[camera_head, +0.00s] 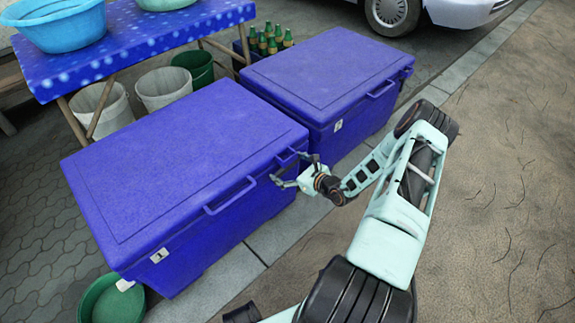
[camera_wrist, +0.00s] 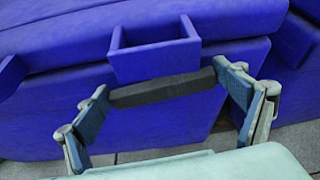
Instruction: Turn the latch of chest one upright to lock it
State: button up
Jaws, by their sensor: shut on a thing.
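The nearer blue chest (camera_head: 185,160) stands at the left in the head view with its lid down. My gripper (camera_head: 291,168) is at the right end of its front face, just below the lid edge. In the wrist view, my gripper (camera_wrist: 162,86) is shut on a dark bar-shaped latch (camera_wrist: 162,89), one finger at each end. The latch lies nearly level in that picture, slightly tilted, just below a blue open-box catch (camera_wrist: 155,60) on the lid edge. In the head view, my gripper largely hides the latch.
A chest handle (camera_head: 230,197) sticks out left of my gripper. A second blue chest (camera_head: 330,80) stands behind. A blue table (camera_head: 130,45) with basins, buckets (camera_head: 163,88) and a bottle crate are beyond. A green tub (camera_head: 112,303) is at lower left. Open ground lies right.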

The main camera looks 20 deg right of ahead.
jog(key=shift+s+a+n+t+h+p, duration=0.15)
jog(key=shift+n+h+p, duration=0.25)
jog(key=shift+n+p, duration=0.2)
jog(key=shift+w+a+n+t+h+p, duration=0.1)
jog(key=shift+n+t+h+p, duration=0.05)
jog(key=shift+n+h+p, duration=0.35)
jog(key=n, duration=0.1)
jog(key=n+t+h+p, duration=0.1)
jog(key=n, duration=0.1)
jog(key=shift+s+a+f, duration=0.1)
jog(key=shift+a+f, duration=0.05)
jog(key=shift+f, duration=0.05)
jog(key=n+t, duration=0.1)
jog(key=n+h, duration=0.1)
jog(key=n, duration=0.1)
jog(key=shift+f+n+t+b, duration=0.3)
jog(key=shift+t+b, duration=0.05)
jog(key=shift+t, duration=0.05)
jog(key=shift+f+n+t+h+b, duration=0.1)
jog(key=shift+n+t+h+b, duration=0.6)
jog(key=shift+n, duration=1.1)
jog(key=o, duration=1)
jog(key=shift+c, duration=0.2)
